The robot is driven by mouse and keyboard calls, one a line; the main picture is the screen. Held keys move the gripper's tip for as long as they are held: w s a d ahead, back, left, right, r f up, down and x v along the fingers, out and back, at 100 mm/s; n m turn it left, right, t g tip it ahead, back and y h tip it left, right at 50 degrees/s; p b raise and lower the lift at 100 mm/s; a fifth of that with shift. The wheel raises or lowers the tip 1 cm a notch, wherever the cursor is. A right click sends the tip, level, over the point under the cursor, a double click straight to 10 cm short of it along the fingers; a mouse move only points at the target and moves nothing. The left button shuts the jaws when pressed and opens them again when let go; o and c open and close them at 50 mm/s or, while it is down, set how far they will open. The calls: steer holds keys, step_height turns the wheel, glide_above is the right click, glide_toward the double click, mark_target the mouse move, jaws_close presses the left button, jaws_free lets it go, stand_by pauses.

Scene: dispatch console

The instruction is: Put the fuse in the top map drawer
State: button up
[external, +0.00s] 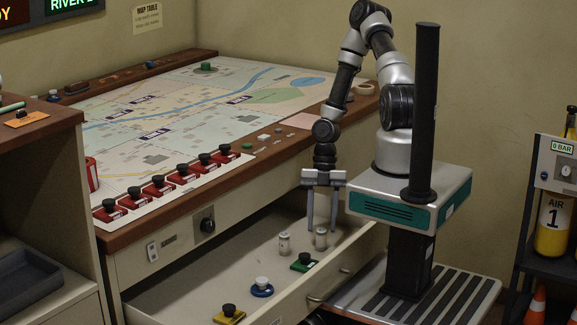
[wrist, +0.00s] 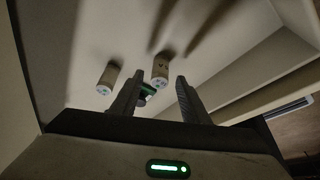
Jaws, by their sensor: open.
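Two small pale cylinders that look like fuses stand upright in the open map-table drawer (external: 190,287). One cylinder (external: 284,243) is left of my gripper, and the other (external: 321,239) is just below the fingertips. My gripper (external: 322,226) points down over the drawer's right part, with its fingers apart and nothing held. In the wrist view, one cylinder (wrist: 161,70) shows between and beyond the fingertips (wrist: 160,82), and the other (wrist: 108,78) is left of them. I cannot tell which cylinder is the task's fuse.
Green (external: 304,262), blue (external: 262,287) and yellow (external: 229,314) knobbed pieces lie in the drawer near its front. The map table (external: 200,110) with several red knobbed pieces is above and behind. The drawer's left floor is clear.

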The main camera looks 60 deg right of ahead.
steer(key=shift+p+v, duration=0.35)
steer(key=shift+v, duration=1.25)
